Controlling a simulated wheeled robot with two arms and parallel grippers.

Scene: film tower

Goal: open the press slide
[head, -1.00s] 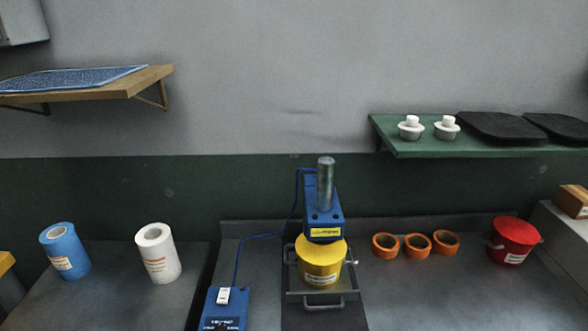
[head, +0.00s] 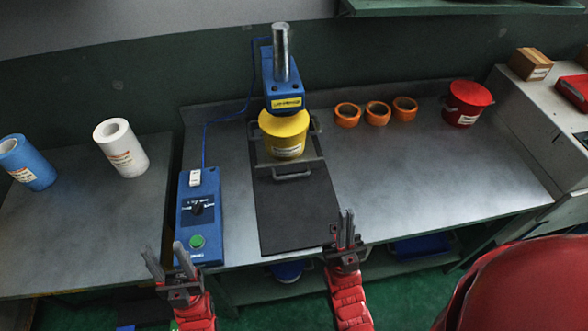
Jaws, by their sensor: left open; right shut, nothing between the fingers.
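The press (head: 281,78) is a blue body with a silver cylinder on top, standing at the back of the middle bench. Its slide (head: 312,166) is a grey metal frame with a front handle (head: 292,176), under the press head. A yellow pot (head: 284,136) sits on the slide beneath the head. A dark flat strip (head: 297,215) runs from the slide to the bench's front edge. My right gripper (head: 346,230) is shut and empty near the front edge, right of the strip.
Orange rings (head: 377,113) and a red pot (head: 467,102) stand at the back right. White (head: 121,148) and blue (head: 27,162) rolls stand left. The bench right of the strip is clear.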

